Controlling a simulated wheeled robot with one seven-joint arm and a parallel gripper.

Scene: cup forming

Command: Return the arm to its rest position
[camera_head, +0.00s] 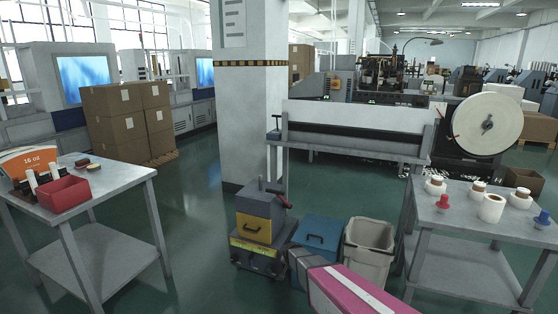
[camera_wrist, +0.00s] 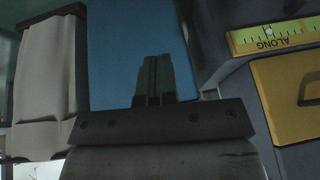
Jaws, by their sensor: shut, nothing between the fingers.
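My gripper (camera_wrist: 157,62) shows in the wrist view as two dark fingers pressed together, with nothing between them. Its wide dark mount lies across the lower middle of that view. Behind the fingers is a blue box (camera_wrist: 115,60), apart from them as far as I can tell.
Metal tables stand left (camera_head: 125,176) and right (camera_head: 460,212). A pillar (camera_head: 252,120) rises behind. Green floor (camera_head: 190,220) lies open left of the cart.

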